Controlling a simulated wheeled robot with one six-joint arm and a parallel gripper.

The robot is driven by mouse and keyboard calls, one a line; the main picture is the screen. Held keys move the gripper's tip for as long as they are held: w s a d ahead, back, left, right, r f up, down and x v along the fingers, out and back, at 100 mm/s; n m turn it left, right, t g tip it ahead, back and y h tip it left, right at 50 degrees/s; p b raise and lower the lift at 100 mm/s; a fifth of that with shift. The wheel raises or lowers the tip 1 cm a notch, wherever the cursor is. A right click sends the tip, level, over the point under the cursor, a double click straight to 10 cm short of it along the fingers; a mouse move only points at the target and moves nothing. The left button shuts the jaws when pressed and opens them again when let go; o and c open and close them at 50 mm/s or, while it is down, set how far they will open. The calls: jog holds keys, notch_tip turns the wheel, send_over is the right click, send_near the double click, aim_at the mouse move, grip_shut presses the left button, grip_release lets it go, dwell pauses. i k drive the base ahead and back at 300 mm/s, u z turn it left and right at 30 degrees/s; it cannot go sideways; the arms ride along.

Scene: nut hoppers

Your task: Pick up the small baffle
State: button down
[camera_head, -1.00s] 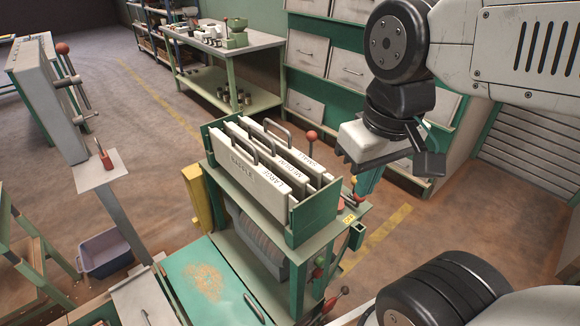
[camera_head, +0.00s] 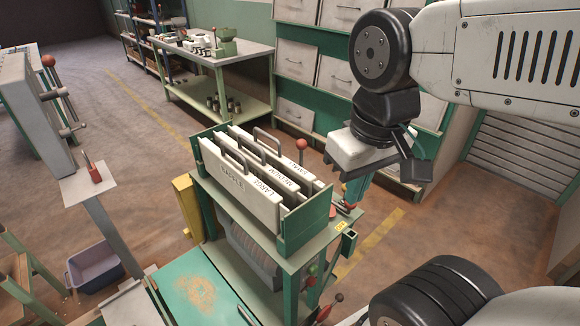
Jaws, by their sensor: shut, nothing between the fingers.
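The small baffle (camera_head: 311,168) is the rearmost of three pale plates standing upright in a green rack (camera_head: 310,222). Its lettered top edge shows, and a dark loop handle stands on its top; its lower part is hidden by the plates in front. The medium baffle (camera_head: 287,183) stands in the middle and the large baffle (camera_head: 240,185) at the front. My gripper (camera_head: 378,162) is shut and empty. In the picture it hangs to the right of the rack, apart from the small baffle.
A red-knobbed lever (camera_head: 301,146) rises just behind the rack, between it and my gripper. More levers sit right of the rack. A workbench (camera_head: 215,56) and drawers (camera_head: 295,65) stand behind. A yellow part (camera_head: 188,208) sits left of the rack.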

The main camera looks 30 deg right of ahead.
aim_at(307, 181)
jog(key=k, duration=1)
jog(key=u, duration=1.6)
jog(key=i, duration=1.1)
jog(key=z, duration=2.2)
